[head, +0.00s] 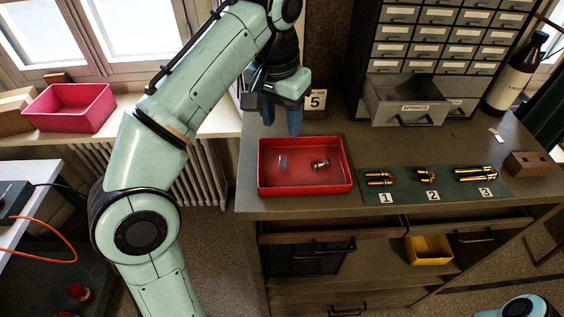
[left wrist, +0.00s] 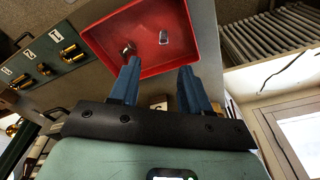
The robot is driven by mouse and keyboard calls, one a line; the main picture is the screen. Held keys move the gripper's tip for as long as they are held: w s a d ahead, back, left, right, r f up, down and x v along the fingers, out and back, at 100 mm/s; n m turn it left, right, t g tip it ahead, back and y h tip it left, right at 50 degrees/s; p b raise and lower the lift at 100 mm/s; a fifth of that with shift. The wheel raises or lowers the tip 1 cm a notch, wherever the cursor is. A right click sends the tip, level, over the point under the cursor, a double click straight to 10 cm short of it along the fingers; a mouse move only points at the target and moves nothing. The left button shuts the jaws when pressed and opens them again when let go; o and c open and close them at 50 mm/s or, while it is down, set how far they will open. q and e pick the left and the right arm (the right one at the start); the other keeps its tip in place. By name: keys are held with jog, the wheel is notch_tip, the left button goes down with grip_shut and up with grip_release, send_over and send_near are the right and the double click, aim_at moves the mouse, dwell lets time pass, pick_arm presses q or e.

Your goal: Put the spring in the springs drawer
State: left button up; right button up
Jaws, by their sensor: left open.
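The spring looks to be the small grey cylinder (head: 283,161) standing at the left inside the red tray (head: 305,188) on the workbench; its coils are too small to make out. It also shows in the left wrist view (left wrist: 163,37). My left gripper (head: 281,120) is open and empty, pointing down above the back left of the tray, apart from the spring. In the left wrist view its two blue fingers (left wrist: 159,70) are spread. The springs drawer (head: 403,122), labelled SPRINGS, is pulled out of the cabinet at the back right. My right gripper is out of view.
A shiny metal part (head: 320,164) lies in the tray right of the spring. A green mat (head: 408,190) holds brass parts with number cards. A bottle (head: 515,72) and a wooden block (head: 527,164) stand at the right. The bench between tray and drawer is clear.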

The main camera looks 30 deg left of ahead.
pick_arm(q)
send_over(283, 157)
jog(key=s, duration=0.1)
notch_tip(283, 157, down, 8)
jog(key=shift+d+r+b, duration=0.1)
jog(key=shift+r+b, duration=0.05)
jog(key=shift+b, duration=0.3)
jog(key=shift+s+f, duration=0.1)
jog(key=shift+f, duration=0.25)
jog(key=f, duration=0.2)
jog(key=w+f+b, duration=0.1)
jog(key=f, duration=0.1)
jog(key=shift+w+f, duration=0.2)
jog(key=shift+f, duration=0.05)
jog(key=shift+s+f, duration=0.15)
jog(key=shift+f, duration=0.05)
jog(key=c, duration=0.6)
grip_shut()
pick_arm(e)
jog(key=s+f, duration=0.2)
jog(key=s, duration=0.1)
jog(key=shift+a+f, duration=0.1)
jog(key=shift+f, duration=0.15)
